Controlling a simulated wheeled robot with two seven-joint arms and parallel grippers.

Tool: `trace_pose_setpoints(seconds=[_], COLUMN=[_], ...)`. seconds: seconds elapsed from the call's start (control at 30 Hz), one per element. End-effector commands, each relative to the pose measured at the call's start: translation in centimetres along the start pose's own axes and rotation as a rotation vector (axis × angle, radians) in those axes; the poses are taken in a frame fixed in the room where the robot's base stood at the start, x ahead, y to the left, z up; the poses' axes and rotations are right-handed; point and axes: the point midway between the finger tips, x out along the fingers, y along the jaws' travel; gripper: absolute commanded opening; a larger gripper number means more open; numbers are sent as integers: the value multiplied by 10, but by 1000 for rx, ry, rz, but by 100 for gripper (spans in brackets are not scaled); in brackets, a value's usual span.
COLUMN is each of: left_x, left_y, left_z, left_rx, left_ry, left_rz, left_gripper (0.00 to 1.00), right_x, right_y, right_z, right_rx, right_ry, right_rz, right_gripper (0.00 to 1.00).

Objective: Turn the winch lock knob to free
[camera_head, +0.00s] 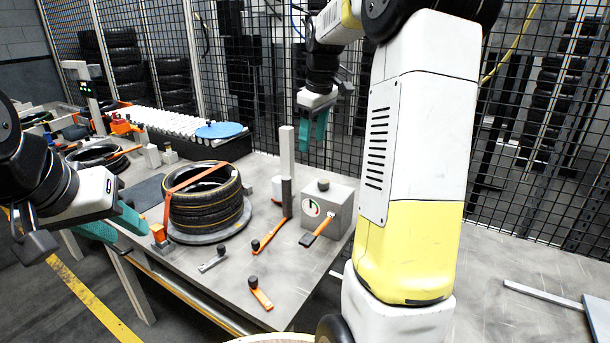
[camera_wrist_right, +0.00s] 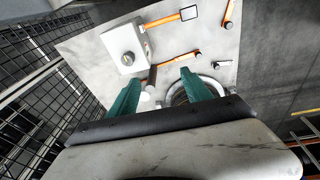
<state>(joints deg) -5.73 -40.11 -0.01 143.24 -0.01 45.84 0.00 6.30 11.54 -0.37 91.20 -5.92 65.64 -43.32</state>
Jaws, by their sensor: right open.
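A light grey box (camera_head: 327,206) stands on the metal table, with a dark knob (camera_head: 323,185) on top and a round dial (camera_head: 311,208) on its front. An orange-handled lever (camera_head: 318,230) sticks out of its front. Which knob is the winch lock is not marked. In the right wrist view, the box (camera_wrist_right: 117,46) and its top knob (camera_wrist_right: 128,58) lie up and left of the fingers. My right gripper (camera_head: 312,143) is open and empty, above and behind the box. My left gripper (camera_head: 113,226) is open and empty at the table's left edge.
A strapped tyre stack (camera_head: 205,202) sits on a round plate left of the box. A grey post (camera_head: 287,155) stands between them. Orange-handled levers (camera_head: 268,236) and a small clamp (camera_head: 260,292) lie in front. My right arm covers the area right of the box. A mesh fence runs behind.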

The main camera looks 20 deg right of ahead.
Motion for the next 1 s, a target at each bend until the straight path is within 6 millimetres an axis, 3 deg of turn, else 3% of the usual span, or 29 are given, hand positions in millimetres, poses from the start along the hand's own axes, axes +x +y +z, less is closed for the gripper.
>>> trace_pose_setpoints(seconds=[0.03,0.1,0.2,0.33,0.5,1.0], left_x=[0,0,0,0,0,0], left_y=[0,0,0,0,0,0], left_z=[0,0,0,0,0,0], left_rx=[0,0,0,0,0,0], left_ry=[0,0,0,0,0,0], left_rz=[0,0,0,0,0,0], left_gripper=[36,36,36,36,36,36], right_x=[21,44,74,103,122,188], right_y=[23,48,76,98,109,103], right_z=[-6,-10,-12,-11,-9,3], right_rx=[-42,-106,-185,-254,-293,-294], right_ry=[-34,-72,-112,-145,-162,-162], right_rz=[-17,-37,-66,-95,-112,-113], right_gripper=[57,57,57,57,57,57])
